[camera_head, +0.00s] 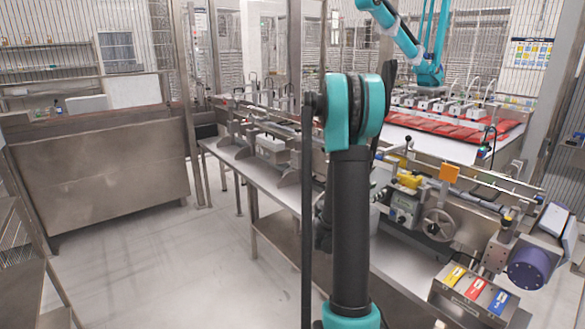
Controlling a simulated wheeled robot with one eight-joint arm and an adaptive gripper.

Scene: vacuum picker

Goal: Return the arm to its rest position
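My arm (350,225) stands upright in the middle of the camera_head view, with a black link between teal joints. It is bent at a teal and black joint (352,108) near the top. My gripper cannot be made out in this view. Dark parts show behind the upright link, but I cannot tell what they are. Nothing held by the arm is visible.
Behind my arm runs a long conveyor machine with a handwheel (438,224) and a button box (474,295). A teal picker robot (428,72) hangs over red trays (450,124). A steel cabinet (100,178) stands left. The floor (190,255) between is clear.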

